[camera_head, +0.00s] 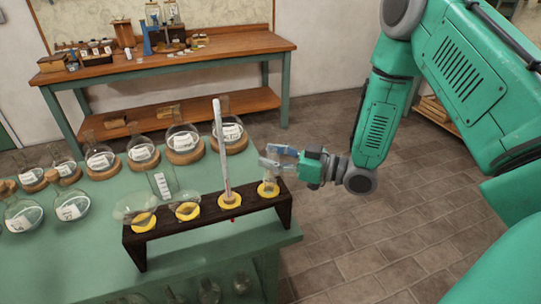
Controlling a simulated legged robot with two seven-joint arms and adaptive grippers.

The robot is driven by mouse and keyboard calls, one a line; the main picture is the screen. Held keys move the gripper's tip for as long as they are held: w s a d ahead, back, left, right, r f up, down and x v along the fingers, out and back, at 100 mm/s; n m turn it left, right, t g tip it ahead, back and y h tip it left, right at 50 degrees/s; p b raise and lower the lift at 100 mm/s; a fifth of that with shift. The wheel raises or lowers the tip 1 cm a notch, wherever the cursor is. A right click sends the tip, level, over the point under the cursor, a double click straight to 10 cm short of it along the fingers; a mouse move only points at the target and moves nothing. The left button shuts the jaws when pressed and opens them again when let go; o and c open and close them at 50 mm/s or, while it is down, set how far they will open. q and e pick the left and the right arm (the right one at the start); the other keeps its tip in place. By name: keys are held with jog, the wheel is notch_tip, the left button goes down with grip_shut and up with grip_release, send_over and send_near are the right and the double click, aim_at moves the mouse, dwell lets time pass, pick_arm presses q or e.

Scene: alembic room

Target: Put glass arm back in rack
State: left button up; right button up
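A dark wooden rack (180,226) with a row of yellow-ringed holes stands on the green table. A clear glass piece (268,187) stands in the rightmost hole; it may be the glass arm, but its outline is faint. My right gripper (266,157) is just above that hole, by the top of the glass piece. Its fingers look apart; I cannot tell whether they touch the glass. A tall white rod (222,150) stands upright in the hole to the left. Wide clear glassware (134,207) is at the leftmost hole. My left gripper is out of view.
Several labelled round flasks (183,138) sit on cork rings behind the rack, and more stand at the left. The green table (200,262) ends just right of the rack, with tiled floor beyond. A wooden workbench (220,47) stands at the back.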

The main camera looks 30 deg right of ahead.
jog(key=shift+s+d, duration=0.1)
jog(key=shift+s, duration=0.05)
jog(key=v, duration=1.1)
jog(key=shift+s+d, duration=0.2)
jog(key=shift+d, duration=0.05)
